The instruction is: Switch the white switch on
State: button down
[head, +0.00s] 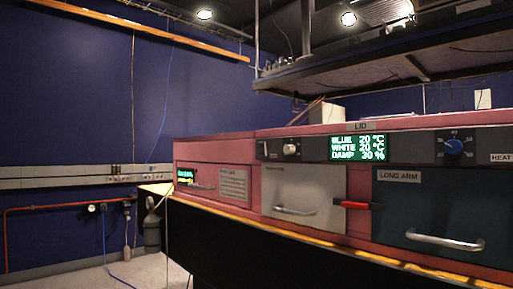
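A small white knob or switch (291,149) sits on the dark control strip above the white drawer; its setting is too small to read. A green display (357,148) beside it reads BLUE 20 °C, WHITE 20 °C, DAMP 30 %. My gripper is not in view.
The pink enclosure (215,151) holds a white drawer (330,185) and a dark blue drawer labelled LONG ARM (450,210), both with bar handles. A red lever (356,205) sticks out between them. A dark frame (390,68) hangs overhead. Floor (100,275) shows at left.

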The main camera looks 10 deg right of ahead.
aim_at(262, 145)
jog(key=u, duration=0.8)
jog(key=i, duration=0.55)
jog(key=z, duration=0.8)
